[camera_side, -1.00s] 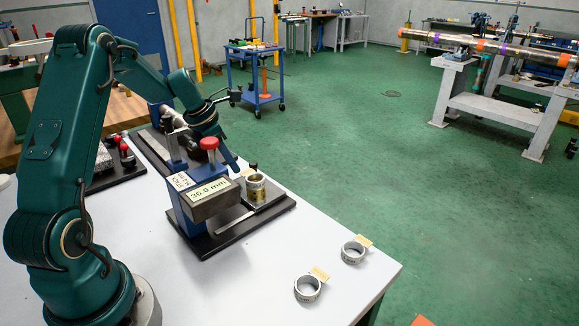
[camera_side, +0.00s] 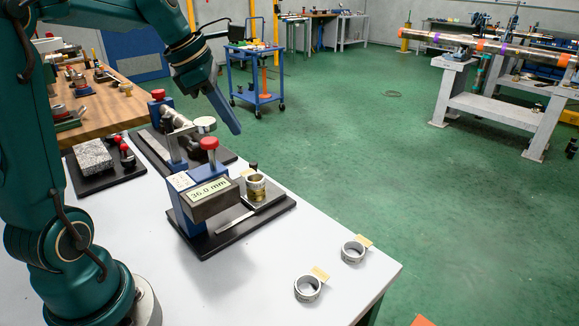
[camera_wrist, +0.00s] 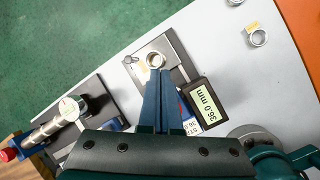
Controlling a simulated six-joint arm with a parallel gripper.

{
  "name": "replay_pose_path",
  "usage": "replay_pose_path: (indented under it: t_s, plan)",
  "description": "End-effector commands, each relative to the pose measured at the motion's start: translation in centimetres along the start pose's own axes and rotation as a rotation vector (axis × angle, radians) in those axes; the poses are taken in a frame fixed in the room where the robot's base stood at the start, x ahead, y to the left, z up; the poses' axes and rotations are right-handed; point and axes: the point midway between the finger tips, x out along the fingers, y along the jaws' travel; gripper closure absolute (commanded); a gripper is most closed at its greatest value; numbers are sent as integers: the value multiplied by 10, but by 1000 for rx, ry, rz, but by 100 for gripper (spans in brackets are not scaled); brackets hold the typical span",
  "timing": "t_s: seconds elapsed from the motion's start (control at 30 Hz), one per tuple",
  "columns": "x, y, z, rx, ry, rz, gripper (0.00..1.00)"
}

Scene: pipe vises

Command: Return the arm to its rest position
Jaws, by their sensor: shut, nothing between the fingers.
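My gripper (camera_side: 226,116) is raised above the white table (camera_side: 310,235), up and behind the vise with the 36.0 mm display (camera_side: 214,196). Its blue fingers are together with nothing between them. They also show in the wrist view (camera_wrist: 159,80), where their tips overlap the view of a metal ring (camera_wrist: 155,60).
Two loose rings, one near (camera_side: 307,288) and one farther (camera_side: 352,252), lie with tags on the table's right. A second vise (camera_side: 170,135) stands behind the display. A granite block (camera_side: 92,156) is at the left.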

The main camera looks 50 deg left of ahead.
Motion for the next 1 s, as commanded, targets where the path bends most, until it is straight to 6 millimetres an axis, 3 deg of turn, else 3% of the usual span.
replay_pose_path:
  t_s: [0.03,0.1,0.2,0.4,0.5,0.7,0.83,1.0]
  plan:
    - [-9,-24,14,152,-8,9,100]
    - [-17,-52,24,365,-12,20,100]
    - [-26,-93,28,698,-14,38,100]
    - [-34,-160,9,1448,1,91,100]
    - [-30,-181,-7,1804,26,109,100]
    - [-16,-194,-35,2289,102,74,100]
    - [-12,-193,-39,2441,123,55,100]
    - [-13,-192,-38,2496,127,55,100]
